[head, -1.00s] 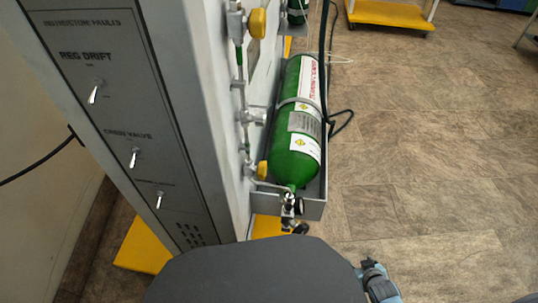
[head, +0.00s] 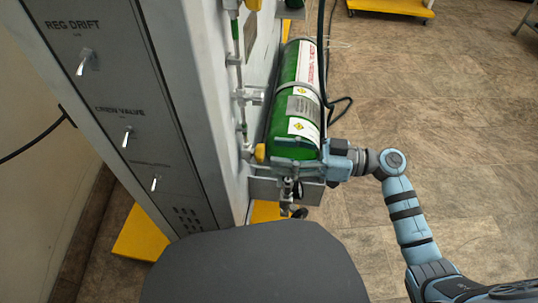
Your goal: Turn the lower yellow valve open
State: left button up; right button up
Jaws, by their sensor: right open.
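The lower yellow valve (head: 260,153) is a small yellow knob on the pipework at the side of the grey cabinet, by the near end of the green cylinder. My right gripper (head: 277,168) reaches in from the right across that end of the cylinder. Its fingers point left, with their tips just right of the yellow knob. It is open and holds nothing that I can see. I cannot tell whether a fingertip touches the knob. My left gripper is not in view.
The green cylinder (head: 297,85) lies in a grey tray (head: 263,188) behind my right gripper. An upper yellow valve (head: 253,4) is cut by the top edge. The cabinet's switch panel (head: 135,105) is at left.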

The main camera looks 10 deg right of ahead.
aim_at(264, 151)
jog(key=x, duration=0.3)
jog(key=shift+w+a+b, duration=0.1)
jog(key=shift+a+b, duration=0.05)
jog(key=shift+b, duration=0.15)
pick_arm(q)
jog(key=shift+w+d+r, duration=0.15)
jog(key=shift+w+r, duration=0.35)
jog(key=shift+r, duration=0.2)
